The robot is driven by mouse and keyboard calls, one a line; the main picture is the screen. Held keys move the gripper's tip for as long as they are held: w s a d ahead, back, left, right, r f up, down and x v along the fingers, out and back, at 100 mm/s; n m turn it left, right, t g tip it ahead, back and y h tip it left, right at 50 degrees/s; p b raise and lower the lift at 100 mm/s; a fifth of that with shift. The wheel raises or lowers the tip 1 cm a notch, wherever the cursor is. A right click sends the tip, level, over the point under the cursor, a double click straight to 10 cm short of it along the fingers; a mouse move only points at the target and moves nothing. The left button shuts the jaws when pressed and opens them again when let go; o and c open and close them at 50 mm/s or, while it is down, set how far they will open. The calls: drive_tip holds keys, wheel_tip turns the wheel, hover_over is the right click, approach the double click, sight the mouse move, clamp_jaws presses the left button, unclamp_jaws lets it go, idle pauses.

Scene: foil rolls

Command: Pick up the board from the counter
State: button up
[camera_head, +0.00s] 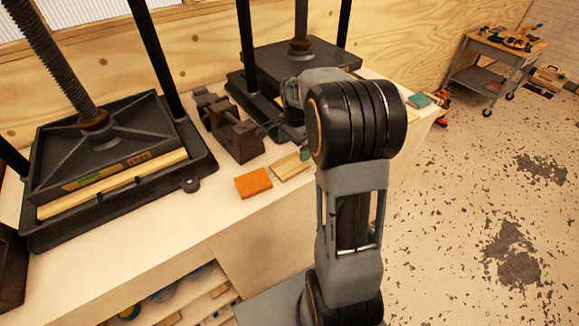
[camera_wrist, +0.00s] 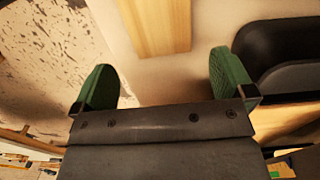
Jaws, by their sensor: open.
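A pale wooden board (camera_head: 291,166) lies on the counter (camera_head: 215,222), to the right of an orange block (camera_head: 253,183). In the wrist view, a pale wooden board (camera_wrist: 158,22) lies at the top centre, beyond my fingertips and between their lines; it looks like the same one. My gripper (camera_wrist: 165,80) is open, its two green fingers wide apart with nothing between them. In the head view my gripper is partly hidden behind my arm, close to the board. I cannot tell its height above the counter.
A black press (camera_head: 120,130) holding a wooden piece (camera_head: 112,183) stands at the left. Another press (camera_head: 300,65) and a dark vise-like tool (camera_head: 237,135) stand behind the board. A dark rounded object (camera_wrist: 285,60) is close to the right finger. A cart (camera_head: 495,60) stands far right; the floor there is open.

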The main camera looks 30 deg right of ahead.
sight(294, 162)
drive_tip(key=shift+a+f+p, duration=0.15)
drive_tip(key=shift+f+p, duration=0.15)
drive_tip(key=shift+f, duration=3.1)
drive_tip(key=shift+c, duration=0.3)
drive_tip(key=c, duration=0.7)
